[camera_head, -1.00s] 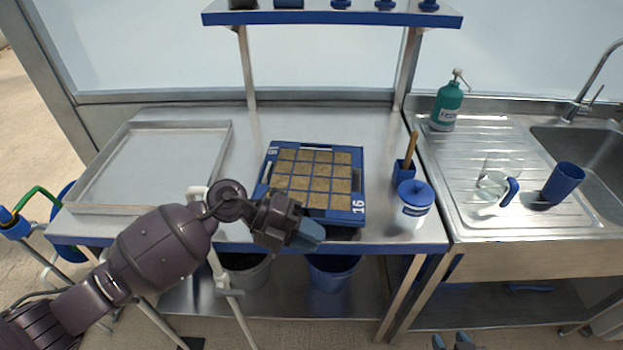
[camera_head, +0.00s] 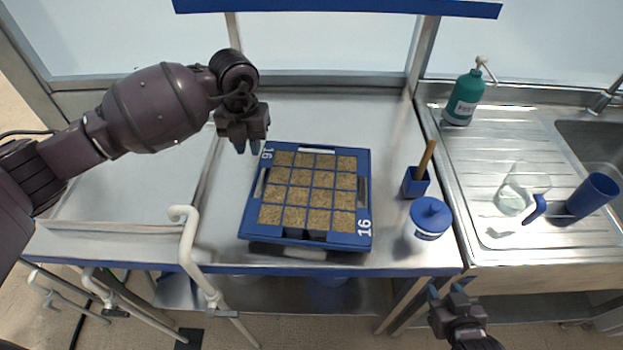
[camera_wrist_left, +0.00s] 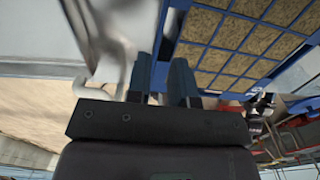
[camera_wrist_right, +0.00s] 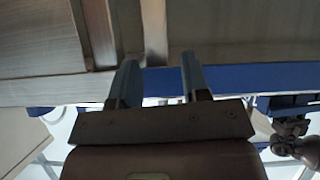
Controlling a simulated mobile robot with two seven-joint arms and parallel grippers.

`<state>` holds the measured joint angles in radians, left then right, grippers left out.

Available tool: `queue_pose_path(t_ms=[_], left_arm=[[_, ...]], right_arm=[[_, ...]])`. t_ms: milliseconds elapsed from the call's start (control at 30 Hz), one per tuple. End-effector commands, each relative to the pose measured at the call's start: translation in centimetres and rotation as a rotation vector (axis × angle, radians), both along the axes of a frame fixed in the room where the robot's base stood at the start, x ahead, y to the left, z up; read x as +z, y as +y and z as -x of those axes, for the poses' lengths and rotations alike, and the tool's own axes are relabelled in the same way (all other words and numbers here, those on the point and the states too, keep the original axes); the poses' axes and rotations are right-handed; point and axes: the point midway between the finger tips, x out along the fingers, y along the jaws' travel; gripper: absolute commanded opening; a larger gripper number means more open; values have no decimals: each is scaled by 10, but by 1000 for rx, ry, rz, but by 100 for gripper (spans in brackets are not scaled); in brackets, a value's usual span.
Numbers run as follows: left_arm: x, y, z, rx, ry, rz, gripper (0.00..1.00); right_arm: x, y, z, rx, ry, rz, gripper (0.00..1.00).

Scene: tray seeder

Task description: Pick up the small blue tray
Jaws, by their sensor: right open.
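The blue tray (camera_head: 305,241), marked 16 and filled with brown soil in a grid of square cells, lies flat on the steel table. My right gripper (camera_head: 446,293) is open and empty, low in front of the table's right end. The right wrist view shows its parted fingers (camera_wrist_right: 157,78) before a blue table edge.
A blue pot (camera_head: 415,183) with a wooden-handled tool and a blue-lidded jar (camera_head: 430,218) stand right of the tray. A green bottle (camera_head: 464,98), a clear jug (camera_head: 521,190) and a blue cup (camera_head: 592,195) are by the sink. A shelf (camera_head: 340,8) hangs above.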

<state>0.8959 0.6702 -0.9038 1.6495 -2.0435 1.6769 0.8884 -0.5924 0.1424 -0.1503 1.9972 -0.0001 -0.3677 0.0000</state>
Motion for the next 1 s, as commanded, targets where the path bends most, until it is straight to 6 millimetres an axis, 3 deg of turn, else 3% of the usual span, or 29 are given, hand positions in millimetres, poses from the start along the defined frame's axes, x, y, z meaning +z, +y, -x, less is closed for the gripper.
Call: queue_pose_path(t_ms=[400,633,1000], left_arm=[[-51,0,2,-1,3,2,21],[-63,-1,7,-2,3,2,21],[-105,-1,15,-2,2,4,21]], right_arm=[[-12,-3,14,-6,35,3,43],[-6,-2,8,-3,23,3,43],[7,0,-1,-1,-3,0,43]])
